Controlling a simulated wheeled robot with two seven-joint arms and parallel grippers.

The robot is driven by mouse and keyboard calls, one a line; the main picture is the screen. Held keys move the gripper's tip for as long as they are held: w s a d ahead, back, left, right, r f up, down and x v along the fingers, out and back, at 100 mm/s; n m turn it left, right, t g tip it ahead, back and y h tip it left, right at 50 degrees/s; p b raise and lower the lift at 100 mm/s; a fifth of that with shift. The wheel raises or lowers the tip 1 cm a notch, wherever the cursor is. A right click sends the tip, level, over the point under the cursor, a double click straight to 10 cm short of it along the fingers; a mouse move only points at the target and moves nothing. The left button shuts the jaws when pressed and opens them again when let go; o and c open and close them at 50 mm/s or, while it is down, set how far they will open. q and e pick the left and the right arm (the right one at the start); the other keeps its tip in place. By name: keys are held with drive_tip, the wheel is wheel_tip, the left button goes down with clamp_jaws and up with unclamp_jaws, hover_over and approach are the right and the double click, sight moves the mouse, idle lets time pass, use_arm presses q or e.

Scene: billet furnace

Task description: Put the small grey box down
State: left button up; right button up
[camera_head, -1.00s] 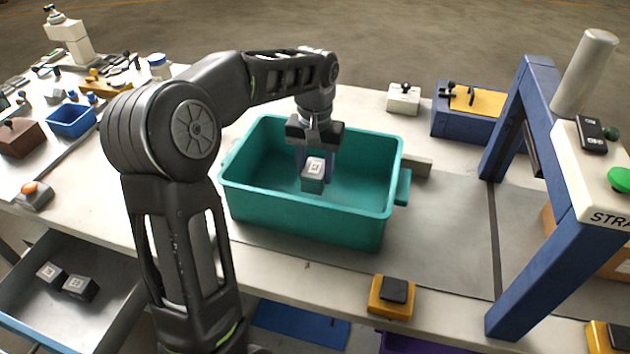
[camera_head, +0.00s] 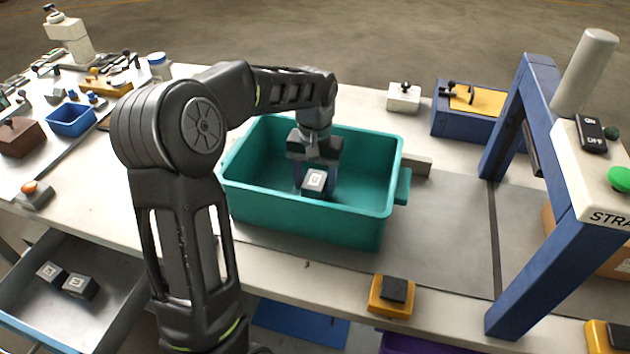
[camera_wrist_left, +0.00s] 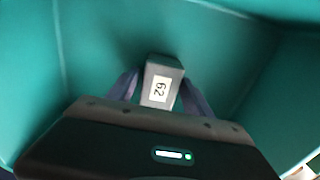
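The small grey box (camera_head: 314,182), with a white label on top, is inside the teal bin (camera_head: 300,218). My left gripper (camera_head: 316,178) reaches down into the bin with its fingers on either side of the box. In the left wrist view the box (camera_wrist_left: 162,84) sits between the two blue fingers (camera_wrist_left: 160,92), which appear to touch its sides. Its label reads 62. My right gripper is not in view.
A grey tray (camera_head: 75,315) at lower left holds two dark labelled boxes (camera_head: 66,281). A blue frame (camera_head: 560,270) with a green button (camera_head: 620,178) stands at right. A yellow-black switch (camera_head: 392,294) is at the table's front edge. The bin's floor around the box looks clear.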

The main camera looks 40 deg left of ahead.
sight(315, 180)
use_arm(q)
drive_tip(key=shift+o, duration=0.5)
drive_tip(key=shift+r, duration=0.1)
drive_tip(key=shift+r, duration=0.55)
wheel_tip(315, 180, up, 11)
drive_tip(key=p, duration=0.1)
